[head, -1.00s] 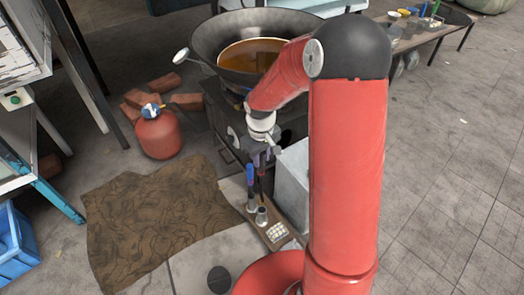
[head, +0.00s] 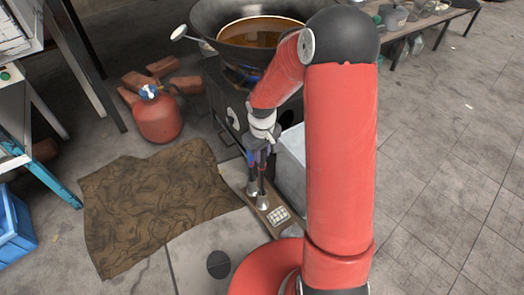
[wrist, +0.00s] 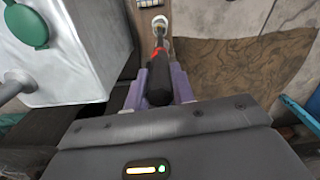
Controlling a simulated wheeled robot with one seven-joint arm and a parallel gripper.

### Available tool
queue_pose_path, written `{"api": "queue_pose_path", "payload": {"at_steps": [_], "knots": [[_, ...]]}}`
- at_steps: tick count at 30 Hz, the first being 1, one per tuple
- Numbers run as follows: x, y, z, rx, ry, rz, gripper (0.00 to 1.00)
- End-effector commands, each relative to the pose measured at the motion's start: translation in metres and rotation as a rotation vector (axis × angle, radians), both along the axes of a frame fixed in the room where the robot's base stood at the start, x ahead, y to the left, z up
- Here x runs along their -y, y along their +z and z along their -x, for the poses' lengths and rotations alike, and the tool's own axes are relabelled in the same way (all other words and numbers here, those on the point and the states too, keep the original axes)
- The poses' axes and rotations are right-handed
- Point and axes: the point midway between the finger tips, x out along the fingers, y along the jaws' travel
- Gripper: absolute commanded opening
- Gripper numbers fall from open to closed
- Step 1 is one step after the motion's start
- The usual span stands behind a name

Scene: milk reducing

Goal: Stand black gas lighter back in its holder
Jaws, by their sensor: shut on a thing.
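The black gas lighter (wrist: 158,82) has a red band and sits between the purple fingers of my gripper (wrist: 160,90), which is shut on it. In the head view my gripper (head: 259,150) is above the small wooden board (head: 284,228), with the lighter pointing down. A metal cup-shaped holder (head: 263,201) stands on the board below the lighter; it also shows in the wrist view (wrist: 160,20). The lighter's thin tip is at the cup's mouth; I cannot tell how far inside it is. A blue lighter (head: 251,159) stands in the neighbouring holder (head: 252,188), close beside my gripper.
A white grid-like item (head: 278,216) lies on the board's near end. A grey metal box (head: 292,165) stands close to the right. A wok (head: 220,52) of orange liquid on a stove is behind. Brown cloth (head: 150,200) and a red gas bottle (head: 157,118) are left.

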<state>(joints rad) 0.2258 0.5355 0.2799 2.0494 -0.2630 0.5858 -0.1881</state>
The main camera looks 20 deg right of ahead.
Motion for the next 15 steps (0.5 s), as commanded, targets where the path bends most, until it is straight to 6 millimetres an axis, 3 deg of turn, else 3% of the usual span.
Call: {"api": "queue_pose_path", "payload": {"at_steps": [15], "knots": [[0.000,-0.043,0.000,0.000,0.001,0.000,0.02]]}}
